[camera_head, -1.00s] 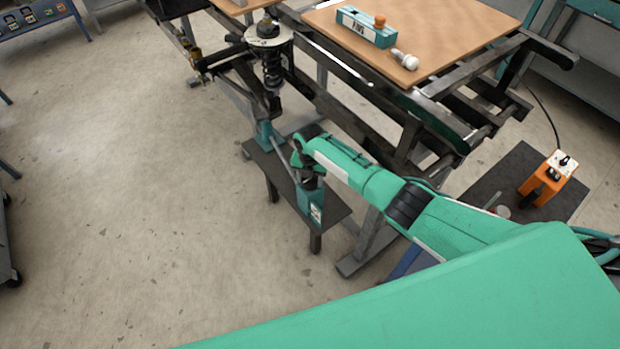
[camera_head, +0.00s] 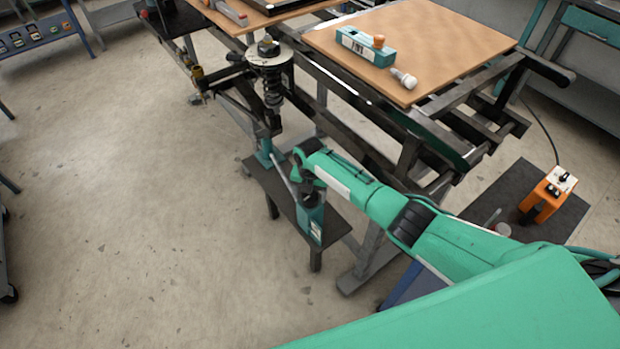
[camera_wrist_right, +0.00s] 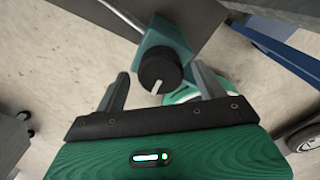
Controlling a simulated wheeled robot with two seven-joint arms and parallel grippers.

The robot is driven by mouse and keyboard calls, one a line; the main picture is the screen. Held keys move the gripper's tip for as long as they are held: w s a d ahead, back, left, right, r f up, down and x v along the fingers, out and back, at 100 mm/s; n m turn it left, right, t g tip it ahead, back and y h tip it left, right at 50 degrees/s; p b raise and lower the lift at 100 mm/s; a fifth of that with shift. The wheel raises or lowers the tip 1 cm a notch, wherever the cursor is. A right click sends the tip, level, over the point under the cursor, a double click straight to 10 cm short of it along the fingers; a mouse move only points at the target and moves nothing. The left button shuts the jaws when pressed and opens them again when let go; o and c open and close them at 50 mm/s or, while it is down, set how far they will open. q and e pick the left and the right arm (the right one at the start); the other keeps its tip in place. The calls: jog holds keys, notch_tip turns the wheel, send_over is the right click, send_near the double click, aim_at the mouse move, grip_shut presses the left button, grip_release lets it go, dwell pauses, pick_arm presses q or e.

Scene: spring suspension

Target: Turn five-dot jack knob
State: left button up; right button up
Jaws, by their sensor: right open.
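A teal jack (camera_head: 310,222) stands on a low dark bench (camera_head: 335,226) below the spring strut. In the right wrist view its round black knob (camera_wrist_right: 160,72), with a white pointer mark, sits on the teal housing (camera_wrist_right: 160,40). No five-dot marking can be made out. My right gripper (camera_wrist_right: 160,70) is open, with one finger on each side of the knob and gaps showing between. In the head view my right gripper (camera_head: 303,178) is at the jack, its fingers largely hidden by my arm. My left gripper is not in view.
The spring strut (camera_head: 271,85) stands behind the jack, beside a dark metal frame (camera_head: 405,150). A wooden board (camera_head: 450,45) carries a teal block (camera_head: 364,47) and a white bulb-like piece (camera_head: 404,79). An orange device (camera_head: 545,195) stands at right.

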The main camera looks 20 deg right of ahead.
notch_tip(320, 180, up, 12)
jog(key=shift+r, duration=0.25)
jog(key=shift+d, duration=0.1)
